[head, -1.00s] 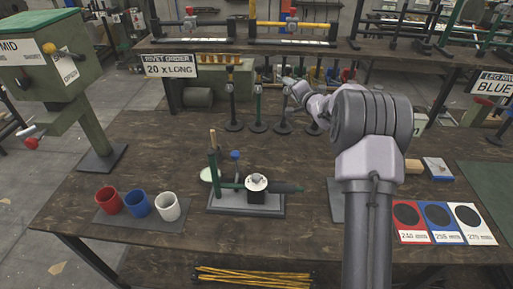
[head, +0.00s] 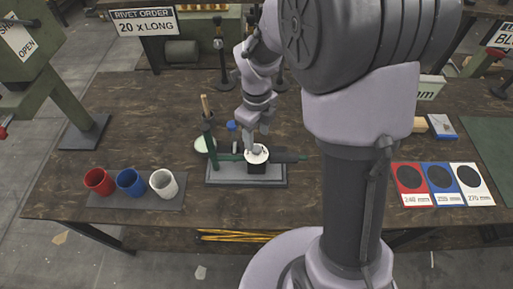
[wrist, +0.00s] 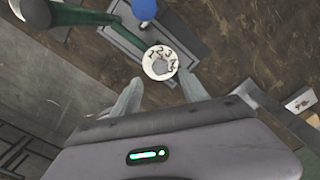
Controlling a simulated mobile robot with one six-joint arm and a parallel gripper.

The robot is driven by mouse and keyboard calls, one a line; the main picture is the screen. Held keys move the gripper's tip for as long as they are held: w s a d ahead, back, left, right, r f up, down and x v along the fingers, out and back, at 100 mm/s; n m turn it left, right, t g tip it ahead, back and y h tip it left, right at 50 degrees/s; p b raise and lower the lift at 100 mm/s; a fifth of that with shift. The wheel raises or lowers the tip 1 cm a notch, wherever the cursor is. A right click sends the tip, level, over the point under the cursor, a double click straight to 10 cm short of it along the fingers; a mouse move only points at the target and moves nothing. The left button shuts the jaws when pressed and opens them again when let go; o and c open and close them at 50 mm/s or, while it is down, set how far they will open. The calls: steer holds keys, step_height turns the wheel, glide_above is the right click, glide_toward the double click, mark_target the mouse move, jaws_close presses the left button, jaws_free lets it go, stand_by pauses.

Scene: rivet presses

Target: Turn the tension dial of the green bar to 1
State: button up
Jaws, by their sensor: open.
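The tension dial (head: 257,154) is a white disc on a black block, set on the green bar (head: 288,157) of the small press fixture. In the wrist view the dial (wrist: 160,62) shows black numerals 1 to 4 around a grey hub. My gripper (head: 253,146) points down right at the dial in the head view. In the wrist view its two fingers (wrist: 160,84) are spread apart, one toward each side of the dial, with nothing between them. I cannot tell whether they touch the dial. The dial's setting is not clear.
The fixture's grey base (head: 225,177) stands on the wooden table. A blue knob (wrist: 145,9) rises close to the dial. Red (head: 99,181), blue (head: 130,181) and white (head: 163,183) cups stand at left. Coloured cards (head: 412,197) lie at right.

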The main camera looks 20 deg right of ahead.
mark_target(257, 147)
step_height(257, 147, down, 5)
steer(key=shift+f+b, duration=0.1)
steer(key=shift+b, duration=0.5)
steer(key=shift+c, duration=0.2)
jaws_close()
steer(key=n, duration=0.5)
steer(key=shift+w+n, duration=0.1)
steer(key=shift+n, duration=0.3)
steer(key=n, duration=0.4)
steer(key=shift+n, duration=0.3)
